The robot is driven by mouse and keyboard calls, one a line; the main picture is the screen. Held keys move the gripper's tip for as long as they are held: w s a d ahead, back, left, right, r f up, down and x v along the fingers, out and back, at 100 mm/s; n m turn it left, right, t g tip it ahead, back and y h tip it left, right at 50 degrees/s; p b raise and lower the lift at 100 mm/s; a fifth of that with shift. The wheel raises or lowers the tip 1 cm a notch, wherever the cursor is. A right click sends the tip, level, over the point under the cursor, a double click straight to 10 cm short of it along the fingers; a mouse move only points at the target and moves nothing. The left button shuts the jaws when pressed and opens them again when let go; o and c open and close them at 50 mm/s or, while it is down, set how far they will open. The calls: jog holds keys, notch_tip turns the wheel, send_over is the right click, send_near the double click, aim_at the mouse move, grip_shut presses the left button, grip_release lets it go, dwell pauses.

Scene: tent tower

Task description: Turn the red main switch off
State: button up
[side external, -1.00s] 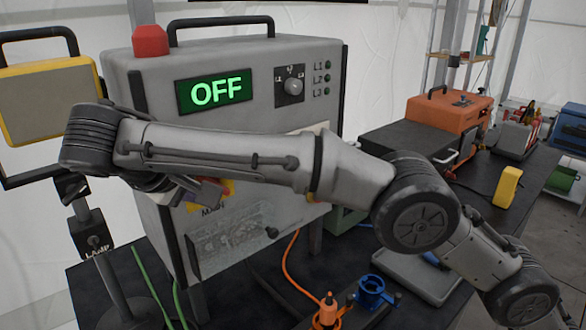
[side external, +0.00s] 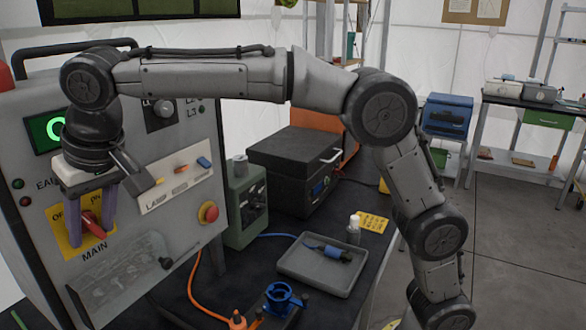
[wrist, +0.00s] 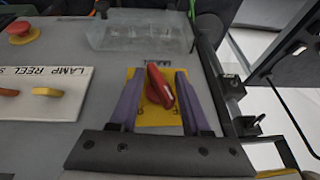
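The red main switch (side external: 92,223) is a rotary handle on a yellow plate (side external: 72,238) marked OFF and ON, on the grey panel above the word MAIN. In the side view its handle slants. In the wrist view the red handle (wrist: 159,86) also slants, on the yellow plate (wrist: 150,117). My gripper (side external: 91,227) is at the switch, with one purple finger on each side of the handle. In the wrist view my gripper (wrist: 158,84) is open, with gaps between the fingers and the handle. The right finger is close to the handle's lower end.
A red and yellow button (side external: 208,213) and a white LAMP REEL label strip (side external: 175,184) with small coloured switches are right of the main switch. A green display (side external: 48,132) is partly hidden by my arm. A grey tray (side external: 322,266) lies on the table.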

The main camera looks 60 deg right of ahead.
jog(key=y, duration=0.2)
jog(key=m+y, duration=0.1)
jog(key=y, duration=0.1)
jog(key=shift+d, duration=0.25)
jog(key=s+d+r+t, duration=0.1)
jog(key=s+d+r, duration=0.35)
jog(key=r, duration=0.25)
jog(key=s+d+r, duration=0.3)
jog(key=d+r, duration=0.2)
jog(key=r, duration=0.2)
jog(key=s+d+f, duration=0.4)
jog(key=s+d, duration=0.1)
jog(key=s, duration=0.2)
jog(key=s+d+f+m+t+h, duration=0.1)
jog(key=s+d+f, duration=0.4)
jog(key=s, duration=0.2)
jog(key=shift+s+d+h, duration=0.2)
jog(key=shift+h, duration=0.1)
